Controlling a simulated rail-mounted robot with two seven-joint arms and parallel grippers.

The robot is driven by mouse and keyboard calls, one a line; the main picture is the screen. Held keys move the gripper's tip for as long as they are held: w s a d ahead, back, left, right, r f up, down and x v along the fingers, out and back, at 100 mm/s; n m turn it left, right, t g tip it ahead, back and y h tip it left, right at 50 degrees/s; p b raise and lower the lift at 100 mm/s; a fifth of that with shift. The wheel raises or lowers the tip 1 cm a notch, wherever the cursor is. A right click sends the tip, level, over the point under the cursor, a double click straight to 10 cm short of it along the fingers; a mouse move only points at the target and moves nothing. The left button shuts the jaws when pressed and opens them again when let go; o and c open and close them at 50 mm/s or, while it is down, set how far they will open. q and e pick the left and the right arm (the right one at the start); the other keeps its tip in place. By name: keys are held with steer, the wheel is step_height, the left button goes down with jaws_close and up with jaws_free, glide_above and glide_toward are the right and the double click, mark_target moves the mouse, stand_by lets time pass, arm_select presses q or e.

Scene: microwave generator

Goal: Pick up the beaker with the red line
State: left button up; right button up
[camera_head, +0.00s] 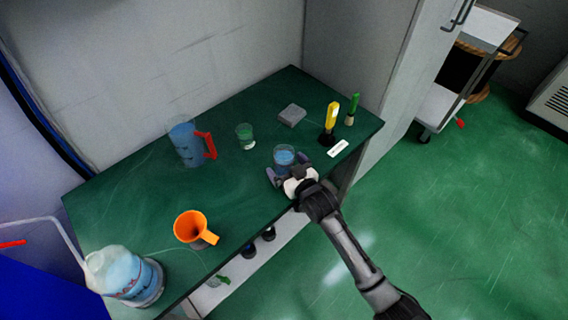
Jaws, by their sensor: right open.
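A clear beaker with blue liquid (285,156) stands upright near the front edge of the green table. My right gripper (288,168) is open at this beaker, with its fingers to either side of the lower part. I cannot tell whether the fingers touch the glass. A smaller beaker with green liquid (245,137) stands farther back to the left. No red line can be made out on either beaker at this size. My left gripper is not in view.
On the green table (125,190) stand a blue-filled jug with a red handle (187,145), an orange funnel (190,226) and a wash bottle (125,275). A grey block (292,115), a yellow-handled tool (331,116), a green-topped item (352,108) and a white label (338,148) lie right.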

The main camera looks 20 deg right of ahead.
steer(key=c, duration=1)
steer(key=shift+c, duration=0.6)
steer(key=shift+s+r, duration=0.1)
steer(key=shift+r, duration=0.05)
